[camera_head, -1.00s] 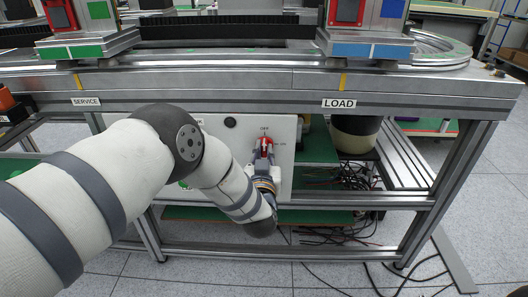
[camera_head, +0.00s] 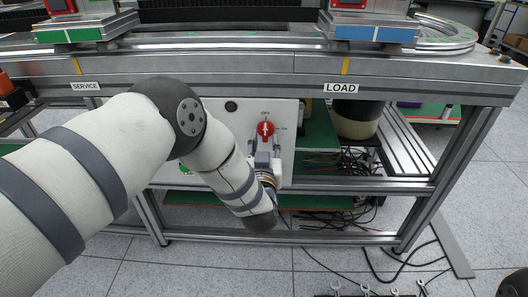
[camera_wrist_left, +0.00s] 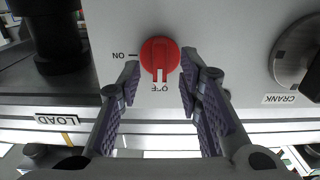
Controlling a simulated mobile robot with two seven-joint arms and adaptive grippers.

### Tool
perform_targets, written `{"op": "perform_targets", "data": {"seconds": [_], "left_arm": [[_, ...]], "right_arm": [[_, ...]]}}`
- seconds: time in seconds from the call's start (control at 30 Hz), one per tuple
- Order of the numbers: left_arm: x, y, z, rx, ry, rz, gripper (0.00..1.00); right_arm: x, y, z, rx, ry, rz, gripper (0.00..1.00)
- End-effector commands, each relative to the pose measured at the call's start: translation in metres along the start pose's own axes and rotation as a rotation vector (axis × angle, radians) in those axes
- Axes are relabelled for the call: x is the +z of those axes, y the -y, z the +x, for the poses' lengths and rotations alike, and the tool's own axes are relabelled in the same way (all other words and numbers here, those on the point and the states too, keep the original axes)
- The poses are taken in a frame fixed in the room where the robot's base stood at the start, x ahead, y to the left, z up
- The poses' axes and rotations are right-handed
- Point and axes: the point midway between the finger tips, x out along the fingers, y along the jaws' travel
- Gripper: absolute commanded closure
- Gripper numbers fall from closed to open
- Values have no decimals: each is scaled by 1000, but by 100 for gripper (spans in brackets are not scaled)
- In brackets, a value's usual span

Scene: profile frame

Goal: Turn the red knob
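The red knob (camera_head: 265,129) is on the white panel (camera_head: 286,152) under the bench. Its white pointer mark points up at the OFF label; the ON label is to its right. My left gripper (camera_head: 265,147) is open just below and in front of the knob, its fingers spread and empty. The left wrist view, upside down, shows the knob (camera_wrist_left: 160,50) between the spread fingertips (camera_wrist_left: 161,72), with a gap on both sides and the pointer toward OFF. My right gripper is in neither view.
In the left wrist view, a grey knob labelled CRANK (camera_wrist_left: 292,57) is to the right and a dark cylinder (camera_wrist_left: 60,40) to the left. The bench's metal edge (camera_head: 240,83) runs above the panel. Loose cables (camera_head: 352,180) hang lower right.

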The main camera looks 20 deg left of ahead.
Motion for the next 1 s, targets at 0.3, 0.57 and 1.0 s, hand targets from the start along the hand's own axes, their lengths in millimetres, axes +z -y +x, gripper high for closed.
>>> {"op": "perform_targets", "data": {"seconds": [0.3, 0.57, 1.0], "left_arm": [[1, -1, -79, 2, 3, 1, 68], [0, 0, -94, 1, -1, 0, 68], [30, 9, -117, 57, 164, 32, 68]], "right_arm": [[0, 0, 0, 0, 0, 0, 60], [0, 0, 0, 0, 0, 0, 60], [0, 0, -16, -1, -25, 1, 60]]}}
